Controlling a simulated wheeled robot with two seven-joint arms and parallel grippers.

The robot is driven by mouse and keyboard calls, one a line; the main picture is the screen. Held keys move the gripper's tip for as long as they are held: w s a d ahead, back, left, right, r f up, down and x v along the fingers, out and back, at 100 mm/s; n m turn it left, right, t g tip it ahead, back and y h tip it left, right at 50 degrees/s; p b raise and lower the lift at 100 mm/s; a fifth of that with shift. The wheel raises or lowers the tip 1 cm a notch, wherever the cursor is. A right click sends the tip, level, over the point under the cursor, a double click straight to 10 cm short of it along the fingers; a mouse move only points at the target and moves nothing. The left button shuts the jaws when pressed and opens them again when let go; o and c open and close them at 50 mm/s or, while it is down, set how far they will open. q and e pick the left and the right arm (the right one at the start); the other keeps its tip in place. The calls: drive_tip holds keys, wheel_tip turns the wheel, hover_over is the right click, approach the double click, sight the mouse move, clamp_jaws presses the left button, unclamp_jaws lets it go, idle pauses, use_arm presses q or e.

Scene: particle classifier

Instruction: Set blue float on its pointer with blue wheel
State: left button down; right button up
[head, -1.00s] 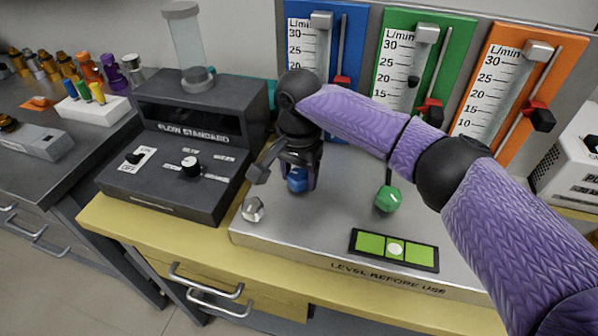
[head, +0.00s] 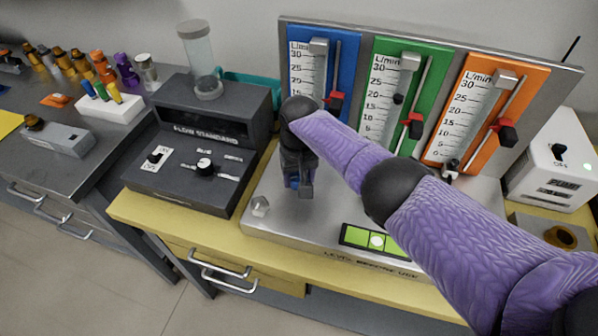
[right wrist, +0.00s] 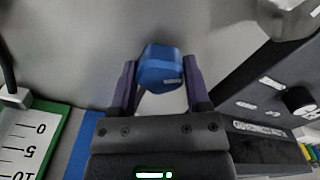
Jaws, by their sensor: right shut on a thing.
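My right gripper (head: 298,190) reaches down over the front left of the metal base and is shut on the blue wheel. The faceted blue wheel (right wrist: 160,68) sits between both fingers in the right wrist view; only a sliver shows in the head view. The blue flowmeter panel (head: 350,60) stands behind my arm, with a scale reading L/min. Its red-and-black pointer (head: 334,103) is on the rod at the right of the tube. I cannot make out the blue float; the tube's lower part is hidden by my arm. My left gripper is not in view.
Green (head: 428,82) and orange (head: 515,85) panels stand to the right. A silver valve (head: 260,205) is left of my gripper, and a green level (head: 376,241) lies at the front. The dark flow standard box (head: 205,150) stands close on the left.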

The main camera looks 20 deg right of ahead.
sight(299, 176)
drive_tip(key=n, duration=0.5)
drive_tip(key=shift+n, duration=0.3)
drive_tip(key=n, duration=0.5)
drive_tip(key=shift+n, duration=0.4)
drive_tip(key=shift+w+r+n, duration=0.1)
drive_tip(key=shift+n, duration=0.2)
drive_tip(key=o, duration=1.3)
wheel_tip(299, 176, up, 9)
drive_tip(key=p, duration=0.5)
drive_tip(key=shift+r, duration=0.45)
